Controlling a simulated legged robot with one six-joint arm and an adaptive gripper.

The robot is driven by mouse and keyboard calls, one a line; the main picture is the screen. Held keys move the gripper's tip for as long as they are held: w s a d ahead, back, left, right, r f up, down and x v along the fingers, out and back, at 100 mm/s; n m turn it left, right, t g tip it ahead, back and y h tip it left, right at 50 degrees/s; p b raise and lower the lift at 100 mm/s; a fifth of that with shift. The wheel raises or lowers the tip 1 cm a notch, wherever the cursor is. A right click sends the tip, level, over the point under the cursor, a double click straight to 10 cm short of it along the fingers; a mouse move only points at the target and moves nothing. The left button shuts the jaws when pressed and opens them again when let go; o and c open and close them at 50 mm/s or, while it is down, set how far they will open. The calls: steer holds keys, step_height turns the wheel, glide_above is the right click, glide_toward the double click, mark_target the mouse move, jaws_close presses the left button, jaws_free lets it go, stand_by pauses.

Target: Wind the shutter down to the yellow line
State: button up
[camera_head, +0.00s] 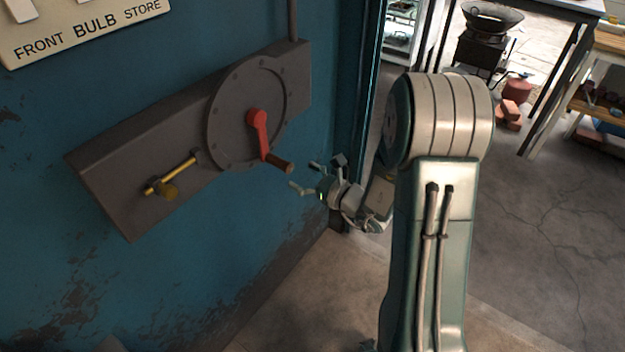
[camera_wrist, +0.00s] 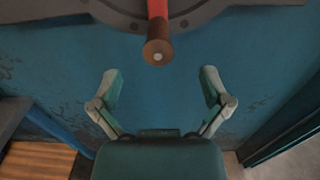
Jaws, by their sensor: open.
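A red crank (camera_head: 259,130) is mounted on a round grey plate (camera_head: 222,130) on the blue wall. It points down and slightly right, and its brown handle (camera_head: 278,162) sticks out from the wall. My gripper (camera_head: 302,176) is open and empty, just below and right of the handle in the head view. In the wrist view the handle (camera_wrist: 158,52) shows end-on at upper middle, ahead of and between the lines of my open fingers (camera_wrist: 160,88), not touching them. The shutter and the yellow line are not seen in either view.
A brass bolt with a yellow rod (camera_head: 170,180) sits on the grey box (camera_head: 130,185) left of the crank. A doorway edge (camera_head: 372,90) stands close behind my gripper. A burner with a wok (camera_head: 488,35) and a wooden bench (camera_head: 605,100) stand beyond. The concrete floor is open at right.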

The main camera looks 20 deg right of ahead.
mark_target(291, 169)
steer(key=shift+x, duration=3.15)
steer(key=shift+a, duration=0.1)
steer(key=shift+c, duration=0.3)
jaws_close()
